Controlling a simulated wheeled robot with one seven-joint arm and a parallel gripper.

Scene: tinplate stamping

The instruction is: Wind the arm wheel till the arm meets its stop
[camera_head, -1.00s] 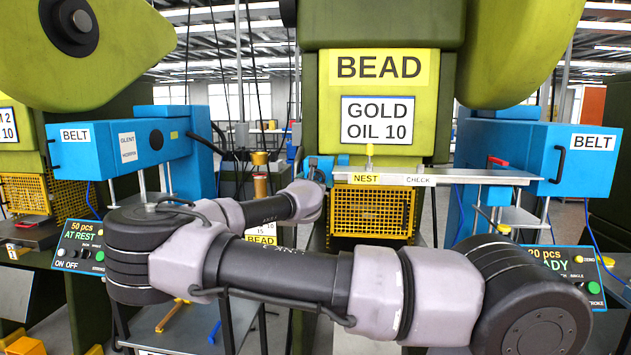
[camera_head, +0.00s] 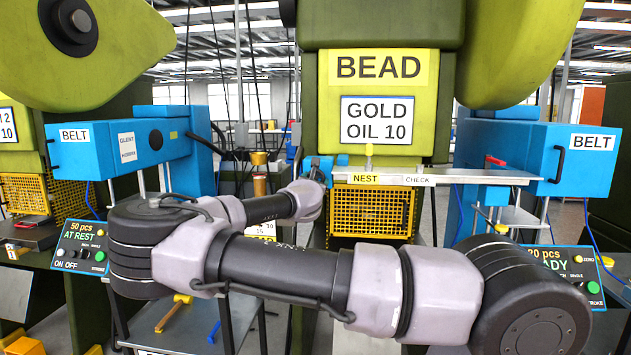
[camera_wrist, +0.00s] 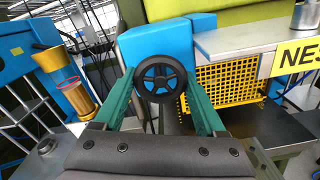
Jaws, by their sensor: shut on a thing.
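A black spoked handwheel (camera_wrist: 160,78) sits on the front of a blue housing (camera_wrist: 150,45) in the wrist view. My gripper (camera_wrist: 160,75) has its two teal fingers on either side of the wheel's rim and is shut on it. In the head view my gripper is small beside the blue housing (camera_head: 322,163), and the wheel is hard to make out there. A pale metal bar (camera_head: 470,176) marked NEST and CHECK runs right from that housing. I cannot tell the arm's stop from other parts.
A yellow mesh guard (camera_head: 371,212) is below the bar on the green BEAD press (camera_head: 378,105). Blue belt boxes (camera_head: 105,148) (camera_head: 565,158) stand left and right. A brass-coloured cylinder (camera_wrist: 62,75) stands left of my gripper. Control panels (camera_head: 83,246) flank my arm.

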